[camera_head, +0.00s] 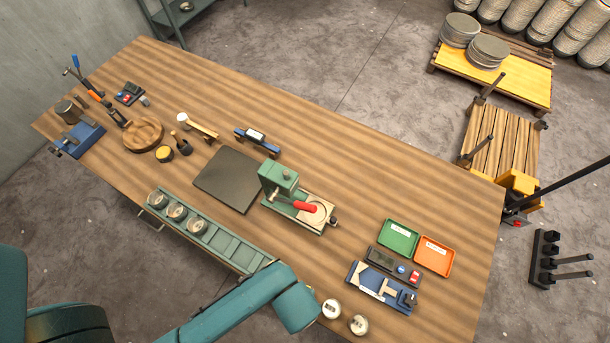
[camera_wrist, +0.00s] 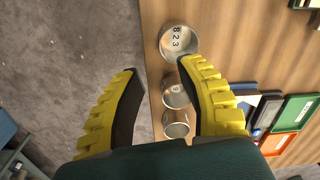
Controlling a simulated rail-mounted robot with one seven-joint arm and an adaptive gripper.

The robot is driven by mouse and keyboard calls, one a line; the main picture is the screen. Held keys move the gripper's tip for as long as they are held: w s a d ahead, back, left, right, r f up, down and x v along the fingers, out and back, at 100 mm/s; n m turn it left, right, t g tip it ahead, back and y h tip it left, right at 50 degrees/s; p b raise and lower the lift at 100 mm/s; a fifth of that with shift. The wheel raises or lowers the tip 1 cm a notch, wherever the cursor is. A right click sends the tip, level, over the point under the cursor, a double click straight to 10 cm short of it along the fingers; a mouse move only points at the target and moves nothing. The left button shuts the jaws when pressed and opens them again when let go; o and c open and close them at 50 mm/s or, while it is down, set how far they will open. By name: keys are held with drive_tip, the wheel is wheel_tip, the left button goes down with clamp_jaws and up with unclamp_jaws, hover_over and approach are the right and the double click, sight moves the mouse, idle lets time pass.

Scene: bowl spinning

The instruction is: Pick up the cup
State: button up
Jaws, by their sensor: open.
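A round metal cup (camera_wrist: 178,41) marked with digits that look like 823 stands on the table just beyond the right fingertip. Two more metal cups (camera_wrist: 176,97) (camera_wrist: 176,124) are in line with it, partly behind the right finger. In the head view, two metal cups (camera_head: 331,308) (camera_head: 358,324) stand at the table's front edge beside my teal arm. My gripper is out of that view. Which cup is meant cannot be told.
A green rack (camera_head: 230,249) holds three metal cups at the table's front edge. A green press (camera_head: 281,184) stands mid-table. A blue fixture (camera_head: 382,287), a green tray (camera_head: 398,238) and an orange tray (camera_head: 434,256) lie near the cups.

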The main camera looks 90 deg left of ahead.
drive_tip(key=f, duration=1)
drive_tip(key=shift+w+a, duration=0.15)
drive_tip(key=shift+w, duration=0.05)
clamp_jaws()
